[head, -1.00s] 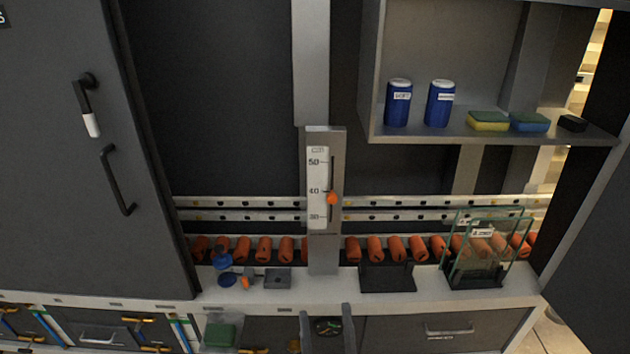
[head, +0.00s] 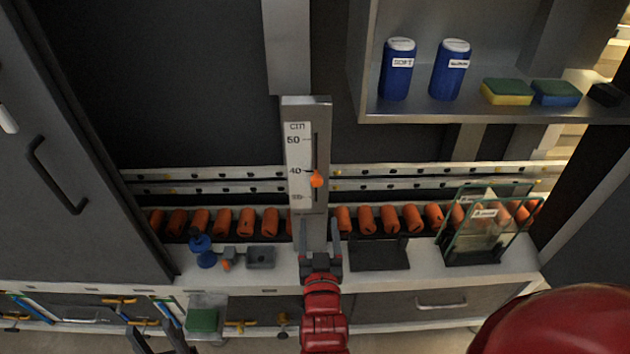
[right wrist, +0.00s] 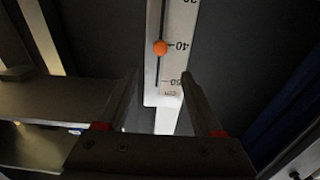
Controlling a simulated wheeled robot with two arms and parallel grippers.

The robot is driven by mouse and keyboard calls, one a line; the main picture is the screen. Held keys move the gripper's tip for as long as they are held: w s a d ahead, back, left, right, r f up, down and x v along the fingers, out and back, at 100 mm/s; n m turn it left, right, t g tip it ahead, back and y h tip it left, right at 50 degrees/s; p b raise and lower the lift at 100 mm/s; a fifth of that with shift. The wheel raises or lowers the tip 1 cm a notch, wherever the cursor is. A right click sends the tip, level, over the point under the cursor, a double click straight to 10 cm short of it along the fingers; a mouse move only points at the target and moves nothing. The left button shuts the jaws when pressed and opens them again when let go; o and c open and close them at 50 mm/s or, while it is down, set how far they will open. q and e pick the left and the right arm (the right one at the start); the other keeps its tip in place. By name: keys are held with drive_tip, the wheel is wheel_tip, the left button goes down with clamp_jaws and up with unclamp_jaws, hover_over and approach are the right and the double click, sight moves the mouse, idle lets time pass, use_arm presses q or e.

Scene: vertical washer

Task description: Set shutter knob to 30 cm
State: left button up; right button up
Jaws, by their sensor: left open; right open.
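The orange shutter knob (head: 317,180) sits on a slot beside the white cm scale (head: 296,155), slightly below the 40 mark in the head view. The lowest mark, under 40, is hard to read. In the right wrist view the knob (right wrist: 160,47) is beside the 40 mark. My right gripper (head: 320,230) is open and empty below the knob, in front of the grey post (head: 316,232). Its fingers are apart and not touching the knob. My left gripper (head: 149,328) is open and empty at the lower left.
Behind the scale runs a row of orange rollers (head: 387,218) on a white ledge. A glass rack (head: 475,245) stands on the right. Blue bottles (head: 398,70) and sponges (head: 507,92) sit on the upper right shelf. A small blue item (head: 206,258) lies on the left of the ledge.

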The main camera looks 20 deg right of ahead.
drive_tip(key=b, duration=0.6)
approach(317, 183)
drive_tip(key=w, duration=0.2)
drive_tip(key=x, duration=0.3)
drive_tip(key=shift+w+d+b, duration=0.2)
drive_tip(key=shift+d+b, duration=0.15)
drive_tip(key=shift+d, duration=0.05)
drive_tip(key=p+x, duration=0.1)
drive_tip(key=x, duration=0.3)
drive_tip(key=shift+w, duration=0.15)
drive_tip(key=shift+w+d, duration=0.15)
drive_tip(key=shift+w, duration=0.55)
drive_tip(key=shift+c, duration=0.3)
clamp_jaws()
drive_tip(key=shift+f, duration=0.15)
